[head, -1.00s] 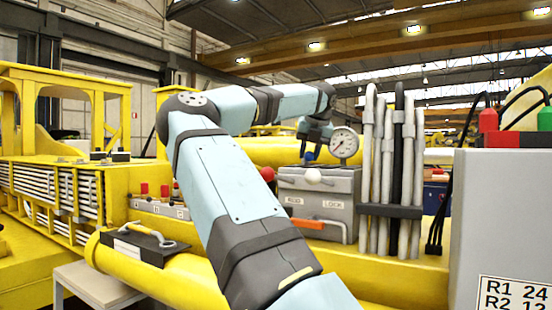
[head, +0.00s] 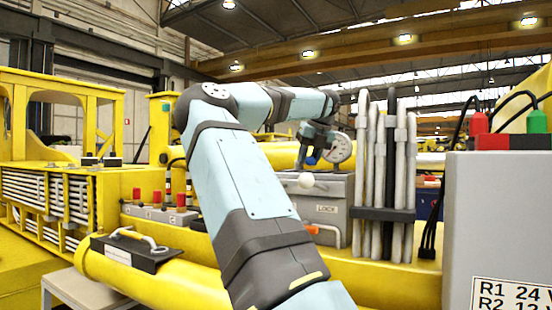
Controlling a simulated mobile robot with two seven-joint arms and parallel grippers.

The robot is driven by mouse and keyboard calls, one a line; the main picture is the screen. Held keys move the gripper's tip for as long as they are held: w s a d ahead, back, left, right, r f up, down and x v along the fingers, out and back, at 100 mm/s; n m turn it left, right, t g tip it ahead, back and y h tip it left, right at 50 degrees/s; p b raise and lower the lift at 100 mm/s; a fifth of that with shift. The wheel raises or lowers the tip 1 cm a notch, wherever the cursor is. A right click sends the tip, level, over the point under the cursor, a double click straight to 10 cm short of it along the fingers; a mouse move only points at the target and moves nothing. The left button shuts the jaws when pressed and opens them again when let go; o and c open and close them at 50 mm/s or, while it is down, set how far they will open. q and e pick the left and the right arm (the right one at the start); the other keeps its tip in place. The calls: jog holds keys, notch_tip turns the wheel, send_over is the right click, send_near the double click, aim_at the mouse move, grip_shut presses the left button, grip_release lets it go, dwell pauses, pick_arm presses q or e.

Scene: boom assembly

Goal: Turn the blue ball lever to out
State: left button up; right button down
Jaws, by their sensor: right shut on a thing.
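The blue ball lever (head: 311,161) shows as a small blue spot above the grey valve box (head: 335,190), left of the round gauge. My right gripper (head: 313,155) is shut on the blue ball lever and leans, with its tip to the lower left. The fingers are small and dark here, and most of the lever's rod is hidden. My right arm passes in front of the left part of the box. My left gripper is not in view.
A white ball lever (head: 305,180) stands just below the blue one. The gauge (head: 339,148) and upright grey hoses (head: 375,180) are close on the right. An orange handle (head: 325,229) is lower on the box. Red-topped controls (head: 158,205) stand at left.

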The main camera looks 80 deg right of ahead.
jog(key=c, duration=0.8)
grip_release()
jog(key=shift+s, duration=0.1)
jog(key=shift+c, duration=0.2)
jog(key=v, duration=1.2)
